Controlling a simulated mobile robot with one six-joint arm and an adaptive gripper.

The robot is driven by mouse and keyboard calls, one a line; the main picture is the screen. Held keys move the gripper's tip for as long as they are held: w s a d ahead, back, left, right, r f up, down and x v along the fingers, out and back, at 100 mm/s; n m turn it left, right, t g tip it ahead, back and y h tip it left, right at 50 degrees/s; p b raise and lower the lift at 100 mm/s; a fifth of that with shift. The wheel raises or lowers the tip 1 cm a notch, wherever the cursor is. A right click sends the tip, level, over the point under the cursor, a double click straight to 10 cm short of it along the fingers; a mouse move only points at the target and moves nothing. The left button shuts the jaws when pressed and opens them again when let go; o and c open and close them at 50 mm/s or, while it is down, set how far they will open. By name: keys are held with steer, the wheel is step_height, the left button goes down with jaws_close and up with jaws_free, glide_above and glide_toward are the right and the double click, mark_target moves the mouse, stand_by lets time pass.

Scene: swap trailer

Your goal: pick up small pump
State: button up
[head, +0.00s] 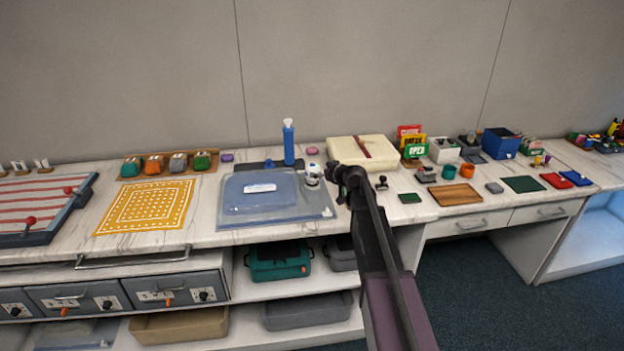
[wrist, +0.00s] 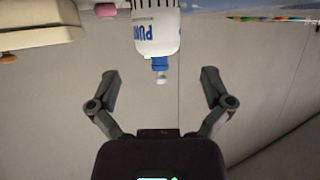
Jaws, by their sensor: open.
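The small pump (head: 312,175) is a small white rounded body at the right end of the clear bag on the counter. In the wrist view the pump (wrist: 156,32) appears upside down, with blue lettering and a blue nozzle pointing toward my gripper. My gripper (head: 345,178) is just right of the pump in the head view. In the wrist view my gripper (wrist: 161,82) is open, with its fingers spread either side of the nozzle and nothing held. The pump's far end is cut off by the picture edge.
A clear bag (head: 232,215) with blue contents lies left of the pump. A tall blue cylinder (head: 288,145) stands behind it. A cream box (head: 345,148) lies behind my gripper, and a small black-handled stamp (head: 382,183) stands to the right. A yellow patterned cloth (head: 165,190) lies farther left.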

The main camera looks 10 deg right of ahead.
mark_target(316, 169)
steer(key=shift+x, duration=1)
steer(key=shift+d+b+x, duration=0.1)
steer(key=shift+b+x, duration=0.4)
steer(key=shift+x, duration=0.45)
steer(key=shift+d+b+x, duration=0.15)
steer(key=shift+b+x, duration=0.3)
steer(key=shift+x, duration=0.55)
steer(key=shift+w+a+f, duration=0.2)
steer(key=shift+w+a, duration=0.1)
steer(key=shift+w, duration=0.35)
steer(key=c, duration=1.2)
